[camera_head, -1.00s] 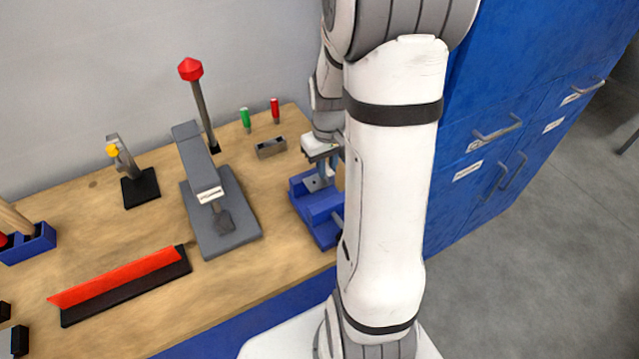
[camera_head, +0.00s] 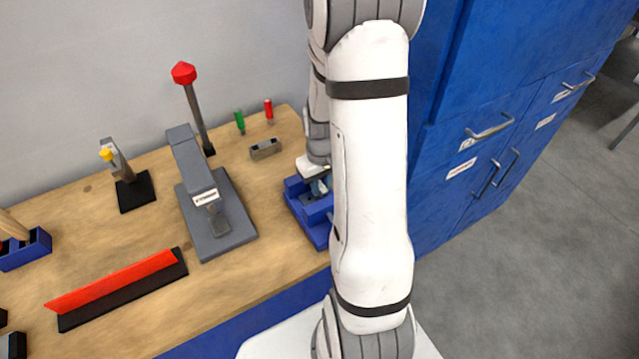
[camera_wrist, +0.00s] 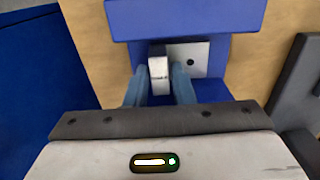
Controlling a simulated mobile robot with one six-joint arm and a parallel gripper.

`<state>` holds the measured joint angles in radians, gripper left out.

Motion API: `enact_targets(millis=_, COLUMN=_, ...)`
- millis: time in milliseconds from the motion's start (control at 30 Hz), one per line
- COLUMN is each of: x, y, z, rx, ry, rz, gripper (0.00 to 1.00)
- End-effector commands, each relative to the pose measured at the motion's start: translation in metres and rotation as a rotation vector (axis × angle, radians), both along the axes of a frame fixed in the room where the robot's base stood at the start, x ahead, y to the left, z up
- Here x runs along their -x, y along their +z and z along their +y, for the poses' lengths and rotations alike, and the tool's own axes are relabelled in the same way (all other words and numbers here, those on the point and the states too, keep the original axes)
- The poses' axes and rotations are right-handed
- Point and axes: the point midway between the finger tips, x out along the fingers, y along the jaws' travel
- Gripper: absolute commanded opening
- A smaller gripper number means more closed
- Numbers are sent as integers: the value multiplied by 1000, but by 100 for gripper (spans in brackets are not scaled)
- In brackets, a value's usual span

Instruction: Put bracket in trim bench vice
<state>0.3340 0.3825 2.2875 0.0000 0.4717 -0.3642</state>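The blue trim bench vice (camera_head: 318,232) stands at the right front of the wooden bench. It also shows in the wrist view (camera_wrist: 185,20), with one long blue jaw across the top. The bracket (camera_wrist: 188,60) is a light grey piece with a flat plate, a dark hole and an upright flange. My gripper (camera_wrist: 160,82) has its two blue-grey fingers on either side of the flange, apparently closed on it. The bracket is over or within the vice's gap; I cannot tell whether it rests on the vice. In the head view my gripper (camera_head: 319,186) is low at the vice, partly hidden by my arm.
A grey bench tool (camera_head: 215,215) with a red-knobbed lever (camera_head: 184,73) stands left of the vice. A small grey block (camera_head: 265,149) and green (camera_head: 240,121) and red (camera_head: 269,111) items lie behind. Blue cabinets (camera_head: 470,110) are on the right.

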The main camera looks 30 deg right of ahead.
Motion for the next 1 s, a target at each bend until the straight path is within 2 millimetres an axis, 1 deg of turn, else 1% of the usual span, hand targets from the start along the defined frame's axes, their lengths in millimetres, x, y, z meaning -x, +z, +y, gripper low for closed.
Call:
enact_targets(millis=33, x=0, y=0, z=0, rx=0, ry=0, rz=0, gripper=26)
enact_targets(millis=167, x=0, y=0, z=0, rx=0, ry=1, rz=0, gripper=37)
enact_targets(millis=200, x=0, y=0, z=0, rx=0, ry=1, rz=0, gripper=38)
enact_targets(millis=433, x=0, y=2, z=1, rx=0, ry=1, rz=0, gripper=38)
enact_targets(millis=567, x=-1, y=9, z=0, rx=1, ry=1, rz=-2, gripper=38)
enact_targets(millis=667, x=-2, y=24, z=0, rx=2, ry=2, rz=-5, gripper=38)
enact_targets(millis=1000, x=-1, y=94, z=1, rx=2, ry=2, rz=-5, gripper=38)
